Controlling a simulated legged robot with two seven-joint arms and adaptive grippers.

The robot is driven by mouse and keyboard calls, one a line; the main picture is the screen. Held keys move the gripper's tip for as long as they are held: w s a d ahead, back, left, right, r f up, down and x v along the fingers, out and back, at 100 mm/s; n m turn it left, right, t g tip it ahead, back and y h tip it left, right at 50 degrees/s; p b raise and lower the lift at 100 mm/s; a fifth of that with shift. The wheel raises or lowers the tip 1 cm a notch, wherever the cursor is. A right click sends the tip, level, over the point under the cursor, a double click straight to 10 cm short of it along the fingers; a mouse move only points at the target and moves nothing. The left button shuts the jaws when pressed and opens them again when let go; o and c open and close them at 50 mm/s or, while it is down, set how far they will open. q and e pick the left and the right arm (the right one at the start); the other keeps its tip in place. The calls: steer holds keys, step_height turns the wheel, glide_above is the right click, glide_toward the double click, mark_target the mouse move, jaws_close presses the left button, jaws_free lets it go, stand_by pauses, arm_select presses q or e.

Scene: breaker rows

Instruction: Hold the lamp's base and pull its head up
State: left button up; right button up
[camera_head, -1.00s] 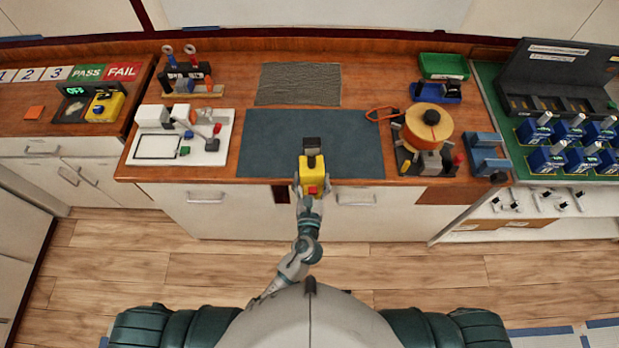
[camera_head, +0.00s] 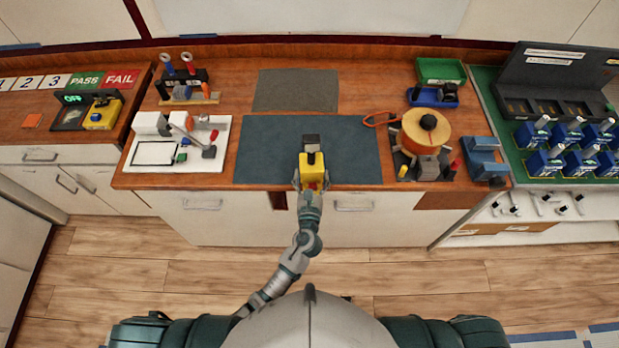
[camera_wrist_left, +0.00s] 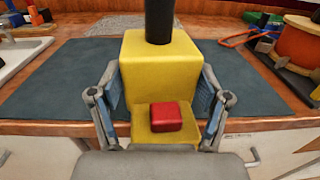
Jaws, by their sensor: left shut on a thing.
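The lamp has a yellow base (camera_head: 311,170) with a red block on its front and a dark head (camera_head: 311,141) on top. It stands at the front edge of the dark blue-grey mat (camera_head: 260,150). My left gripper (camera_head: 311,184) is shut on the yellow base. In the left wrist view its two fingers press the sides of the base (camera_wrist_left: 162,80), with the red block (camera_wrist_left: 166,116) between them. A black post (camera_wrist_left: 159,22) rises from the base's top there; its upper end is cut off by the frame. My right gripper is not in view.
A white tray-like station (camera_head: 205,155) stands left of the mat. An orange spool (camera_head: 426,130) on a dark stand is at the right, with an orange cable loop beside it. A grey textured mat (camera_head: 296,90) lies behind. The blue-grey mat is otherwise clear.

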mark_target(314, 166)
arm_select(q)
steer(key=shift+w+d, duration=0.3)
steer(key=shift+w, duration=0.1)
steer(key=shift+w+f, duration=0.1)
steer(key=shift+w, duration=0.1)
steer(key=shift+w+a+f, duration=0.3)
steer(key=shift+w+a, duration=0.2)
steer(key=shift+w, duration=0.3)
steer(key=shift+w+d+f+b, duration=0.25)
steer(key=shift+w+d+b, duration=0.25)
steer(key=shift+w, duration=0.35)
steer(key=shift+w+a+f+b, duration=0.15)
steer(key=shift+w, duration=0.3)
steer(key=shift+w+a+f+b, duration=0.1)
steer(key=shift+w+f+b, duration=0.05)
steer(key=shift+w, duration=0.25)
steer(key=shift+w+d+f+b, duration=0.15)
steer(key=shift+w+b, duration=0.05)
steer(key=shift+w, duration=0.3)
steer(key=shift+w+d+f+b, duration=0.15)
steer(key=shift+w+b, duration=0.05)
steer(key=shift+w, duration=0.3)
steer(key=shift+w+a+f+b, duration=0.1)
steer(key=shift+w+f+b, duration=0.1)
steer(key=shift+w, duration=0.2)
steer(key=shift+w+f+b, duration=0.1)
steer(key=shift+w+b, duration=0.1)
steer(key=shift+w, duration=0.45)
